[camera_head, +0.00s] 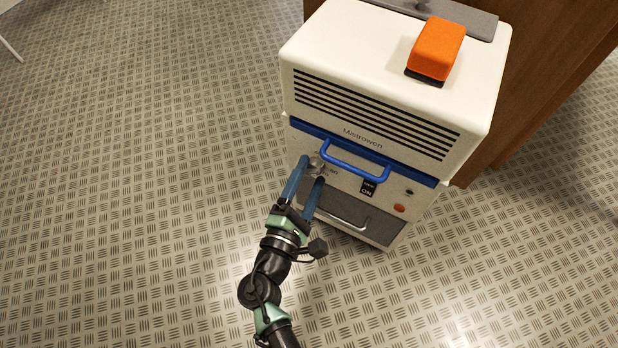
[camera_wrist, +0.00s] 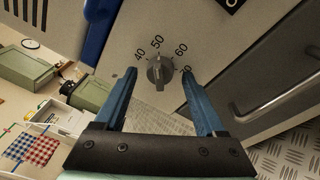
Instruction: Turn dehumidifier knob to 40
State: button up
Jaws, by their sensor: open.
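The dehumidifier (camera_head: 385,70) is a white cabinet with dark slots and a blue band below them. Its grey knob (camera_wrist: 158,71) sits on the pale front panel, with the marks 40, 50, 60 and 70 around it. The knob's ridge looks roughly in line with the 50 mark, but the exact setting is hard to read. My gripper (camera_head: 312,170) is open at the left of the panel, with one blue finger on each side of the knob. In the wrist view, my gripper (camera_wrist: 158,76) shows gaps between both fingers and the knob. The head view partly hides the knob.
A blue handle (camera_head: 355,160) juts out beside the knob. A black ON label (camera_head: 368,188), an orange button (camera_head: 399,208) and a grey lower drawer (camera_head: 352,215) are nearby. An orange-topped block (camera_head: 437,48) lies on top. Wooden furniture (camera_head: 545,60) stands behind. The floor at left is clear.

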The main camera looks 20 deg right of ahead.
grip_shut()
dwell(0.3)
jog(key=shift+r+n+p, duration=0.15)
jog(key=shift+n+p, duration=0.15)
jog(key=shift+p, duration=0.25)
jog(key=shift+r+n+p, duration=0.1)
jog(key=shift+n+p, duration=0.5)
jog(key=shift+p, duration=0.1)
jog(key=n+p, duration=0.2)
jog(key=shift+r+g+p, duration=0.1)
jog(key=shift+g+p, duration=0.2)
jog(key=shift+p, duration=0.05)
jog(key=n+p, duration=0.2)
jog(key=shift+n, duration=0.3)
jog(key=shift+f+n+g+p, duration=0.2)
jog(key=shift+n+g+p, duration=0.3)
jog(key=shift+n+p, duration=0.75)
jog(key=shift+n, duration=0.35)
